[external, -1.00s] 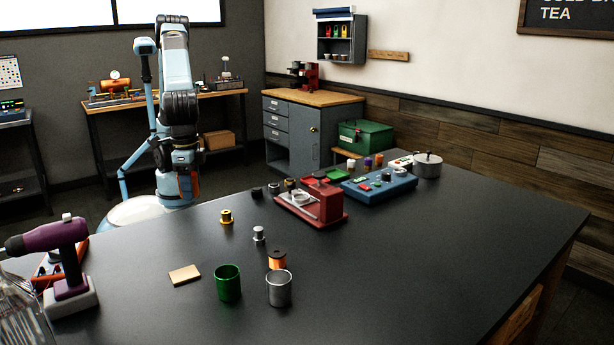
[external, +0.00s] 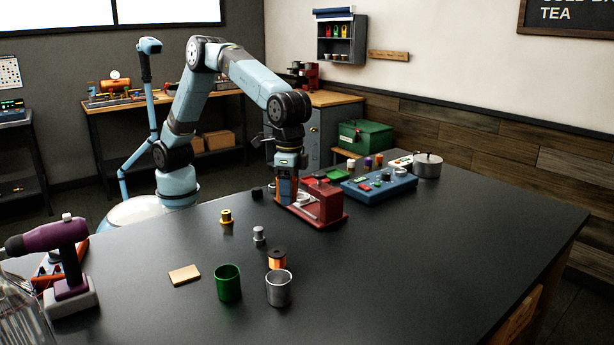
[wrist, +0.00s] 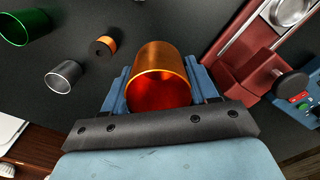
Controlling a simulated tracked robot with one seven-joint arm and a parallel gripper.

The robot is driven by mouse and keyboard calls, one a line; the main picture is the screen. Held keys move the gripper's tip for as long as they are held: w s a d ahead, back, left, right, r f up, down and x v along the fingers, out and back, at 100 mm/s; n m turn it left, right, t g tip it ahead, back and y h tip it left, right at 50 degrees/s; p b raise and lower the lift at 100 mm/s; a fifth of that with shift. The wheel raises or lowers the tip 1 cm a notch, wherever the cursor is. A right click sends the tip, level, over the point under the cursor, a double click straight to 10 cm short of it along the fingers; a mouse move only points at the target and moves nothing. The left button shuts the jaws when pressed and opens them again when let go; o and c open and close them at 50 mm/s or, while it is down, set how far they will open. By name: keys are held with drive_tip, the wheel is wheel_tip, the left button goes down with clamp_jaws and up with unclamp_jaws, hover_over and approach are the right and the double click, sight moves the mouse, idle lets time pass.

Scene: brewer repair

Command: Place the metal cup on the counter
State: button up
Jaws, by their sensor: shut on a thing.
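My gripper (wrist: 162,95) is shut on a shiny orange-copper cup (wrist: 163,62) with a red-looking inside, its rim towards the wrist camera. In the external view my gripper (external: 287,196) points down by the left end of the red machine, over the dark counter (external: 400,250). Whether the cup touches the counter is hard to tell. A silver metal cup (external: 279,289) stands upright near the front, beside a green cup (external: 228,283); both also show in the wrist view, silver (wrist: 62,77) and green (wrist: 22,22).
The red machine (external: 325,205) is close on the right of my gripper. A blue control box (external: 380,187) and a lidded pot (external: 428,165) stand beyond. An orange spool (external: 277,259), small weights and a tan block (external: 185,274) lie forward. The counter's right front is clear.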

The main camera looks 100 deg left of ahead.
drive_tip(key=m, duration=0.2)
hover_over(345, 233)
wheel_tip(345, 233, down, 2)
drive_tip(key=shift+d+f, duration=0.15)
drive_tip(key=shift+f, duration=5.1)
drive_tip(key=o, duration=1.2)
drive_tip(key=shift+f, duration=0.1)
drive_tip(key=shift+c, duration=0.2)
